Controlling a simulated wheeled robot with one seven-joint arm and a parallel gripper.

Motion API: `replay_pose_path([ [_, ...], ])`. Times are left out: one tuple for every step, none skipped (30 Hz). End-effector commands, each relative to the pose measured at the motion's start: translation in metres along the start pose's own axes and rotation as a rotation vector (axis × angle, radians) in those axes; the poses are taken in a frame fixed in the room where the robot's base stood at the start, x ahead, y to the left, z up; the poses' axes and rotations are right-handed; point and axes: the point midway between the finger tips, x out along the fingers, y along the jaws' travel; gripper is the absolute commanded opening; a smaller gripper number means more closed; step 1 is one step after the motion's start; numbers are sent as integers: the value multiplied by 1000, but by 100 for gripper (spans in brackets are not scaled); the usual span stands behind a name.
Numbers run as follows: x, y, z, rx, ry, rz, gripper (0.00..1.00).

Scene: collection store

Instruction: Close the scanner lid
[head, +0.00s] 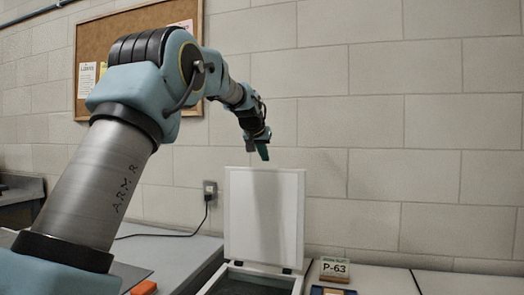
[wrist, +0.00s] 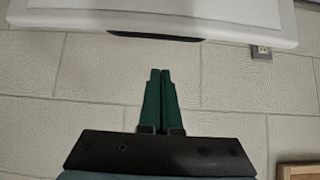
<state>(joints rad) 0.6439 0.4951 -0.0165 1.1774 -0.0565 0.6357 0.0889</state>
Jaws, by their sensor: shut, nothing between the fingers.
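The scanner's white lid (head: 265,222) stands upright, open, at the back of the scanner base (head: 284,284). Part of the base's dark bed shows at the bottom of the head view. My gripper (head: 264,157) is just above the lid's top edge in the head view, with its green fingers pointing down. In the wrist view my gripper (wrist: 161,72) is shut and empty, fingers together. The white lid (wrist: 170,26) crosses the top of that view, with a dark strip along its edge; a gap shows between it and the fingertips.
A block wall (head: 400,130) is behind the scanner. A wall outlet (head: 210,188) with a black cable is at left. An orange object (head: 144,288) lies on the left counter.

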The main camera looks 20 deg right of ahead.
Motion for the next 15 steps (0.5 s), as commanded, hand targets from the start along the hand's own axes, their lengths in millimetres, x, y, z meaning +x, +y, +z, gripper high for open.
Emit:
replay_pose_path([
  [10,0,-2,0,-2,0,0],
  [15,0,-2,0,-1,0,0],
  [22,0,-1,0,-2,0,0],
  [26,0,-1,0,-2,0,0],
  [32,0,-1,0,-2,0,0],
  [38,0,-2,0,-1,0,0],
  [42,0,-2,0,-1,0,0],
  [47,0,-1,0,-2,0,0],
  [53,0,-1,0,-1,0,0],
  [48,0,1,0,1,-1,0],
  [45,0,4,0,2,-1,0],
  [43,0,8,0,2,-1,0],
  [41,0,10,0,1,-1,0],
  [39,0,12,0,1,-1,0],
  [37,0,16,0,1,-1,0],
])
